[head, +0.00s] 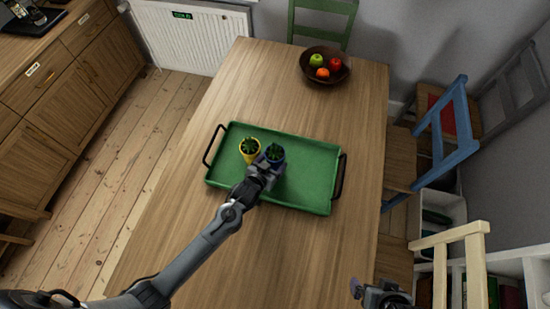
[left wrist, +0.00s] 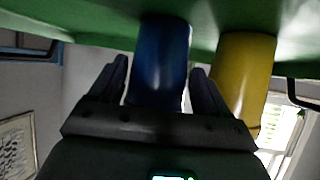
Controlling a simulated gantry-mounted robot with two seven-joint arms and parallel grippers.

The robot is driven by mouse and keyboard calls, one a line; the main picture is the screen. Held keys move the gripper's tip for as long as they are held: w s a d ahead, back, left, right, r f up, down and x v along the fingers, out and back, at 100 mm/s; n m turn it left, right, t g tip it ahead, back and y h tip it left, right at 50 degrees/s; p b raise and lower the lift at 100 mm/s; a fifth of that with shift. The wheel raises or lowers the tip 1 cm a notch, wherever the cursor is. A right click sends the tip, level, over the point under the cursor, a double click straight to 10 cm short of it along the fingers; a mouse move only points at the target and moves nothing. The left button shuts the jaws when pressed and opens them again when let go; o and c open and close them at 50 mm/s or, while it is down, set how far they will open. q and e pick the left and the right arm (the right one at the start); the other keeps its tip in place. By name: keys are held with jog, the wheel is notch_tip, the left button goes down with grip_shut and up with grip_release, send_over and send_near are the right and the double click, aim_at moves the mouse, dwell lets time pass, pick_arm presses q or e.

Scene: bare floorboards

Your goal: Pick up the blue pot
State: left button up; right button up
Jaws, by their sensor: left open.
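The blue pot (head: 275,155) holds a small green plant and stands on the green tray (head: 310,192), right beside the yellow pot (head: 250,151). My left gripper (head: 267,164) is at the near side of the blue pot and partly hides it. In the left wrist view, the blue pot (left wrist: 162,62) is between the two open fingers of the left gripper (left wrist: 158,70). The yellow pot (left wrist: 243,80) is just outside the right-hand finger there. My right gripper (head: 375,291) is partly in view at the bottom, away from the tray; its jaw opening is unclear.
The tray has black handles at both ends and lies on a wooden table (head: 262,85). A brown bowl (head: 312,76) of fruit stands at the far end. A blue chair (head: 452,135) is on the right and a green chair (head: 322,24) behind. The tray's right half is bare.

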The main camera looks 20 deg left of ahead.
pick_arm(q)
jog(key=shift+w+f, duration=0.15)
jog(key=shift+w, duration=0.15)
jog(key=c, duration=0.9)
jog(key=shift+c, duration=0.5)
